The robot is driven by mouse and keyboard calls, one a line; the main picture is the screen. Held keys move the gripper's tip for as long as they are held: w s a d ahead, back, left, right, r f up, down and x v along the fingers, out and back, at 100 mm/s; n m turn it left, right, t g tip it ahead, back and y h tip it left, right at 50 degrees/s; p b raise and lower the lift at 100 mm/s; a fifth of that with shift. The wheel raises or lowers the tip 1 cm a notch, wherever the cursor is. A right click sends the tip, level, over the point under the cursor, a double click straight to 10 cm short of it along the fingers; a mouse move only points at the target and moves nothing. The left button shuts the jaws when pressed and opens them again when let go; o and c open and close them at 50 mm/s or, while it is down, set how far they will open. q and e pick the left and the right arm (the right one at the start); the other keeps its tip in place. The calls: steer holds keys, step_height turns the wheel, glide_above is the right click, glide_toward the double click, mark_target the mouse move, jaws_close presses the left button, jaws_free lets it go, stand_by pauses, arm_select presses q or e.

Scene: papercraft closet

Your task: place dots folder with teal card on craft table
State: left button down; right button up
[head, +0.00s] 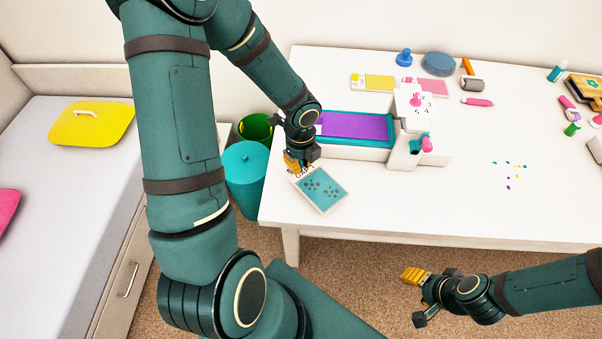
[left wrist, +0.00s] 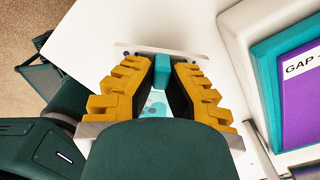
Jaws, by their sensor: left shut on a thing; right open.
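The dots folder with teal card (head: 322,190) is a pale folder with a teal face and dark dots, near the craft table's (head: 400,207) front left corner. It looks flat on the tabletop or just above it; I cannot tell which. My left gripper (head: 298,166) is at its upper left end, shut on a small teal block that seems part of the folder. In the left wrist view, this teal block (left wrist: 162,72) sits between the yellow fingertips, and the folder (left wrist: 155,103) shows below. My right gripper (head: 415,278) is open and empty, in front of the table.
A teal tray with a purple card (head: 355,125) stands on a white block just behind the folder. A white die-cut machine (head: 405,145) adjoins it. Teal and green bins (head: 245,167) stand left of the table. Small craft items lie farther back; the front middle is mostly clear.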

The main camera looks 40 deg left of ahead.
arm_select(q)
steer(key=shift+f+b, duration=0.65)
steer(key=shift+f, duration=1.1)
steer(key=shift+f, duration=0.2)
steer(key=c, duration=1.1)
jaws_free()
steer(key=shift+c, duration=0.2)
steer(key=shift+r, duration=0.1)
